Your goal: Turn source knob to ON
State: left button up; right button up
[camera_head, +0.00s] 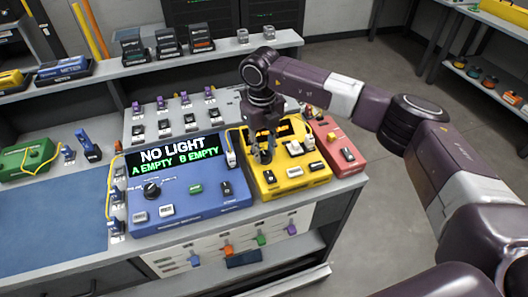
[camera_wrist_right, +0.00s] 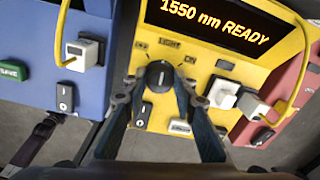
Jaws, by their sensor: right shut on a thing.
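The yellow light source (camera_head: 283,182) stands on the bench; its display reads "1550 nm READY" in the wrist view (camera_wrist_right: 215,25). Its black round source knob (camera_wrist_right: 160,74) sits below the display, with "ON" printed to its upper right. My right gripper (camera_wrist_right: 157,88) has its fingers on both sides of the knob and is shut on it. In the head view, the right gripper (camera_head: 264,152) reaches down over the yellow box and partly hides the knob. The knob's exact pointing is hard to tell. My left gripper is not in view.
A blue meter (camera_head: 205,207) reading "NO LIGHT, A EMPTY B EMPTY" stands to the left, a red box (camera_head: 345,160) to the right. A white connector (camera_wrist_right: 224,92) and other switches sit right of the knob. A yellow cable (camera_wrist_right: 303,62) hangs nearby.

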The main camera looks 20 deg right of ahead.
aim_at(263, 153)
jog(key=m, duration=0.4)
jog(key=shift+m+b, duration=0.3)
jog(key=shift+b, duration=0.1)
jog(key=shift+w+d+m, duration=0.1)
jog(key=shift+m, duration=2.5)
jog(key=shift+r, duration=0.1)
jog(key=o, duration=1.2)
jog(key=shift+c, duration=0.2)
notch_tip(263, 153, up, 12)
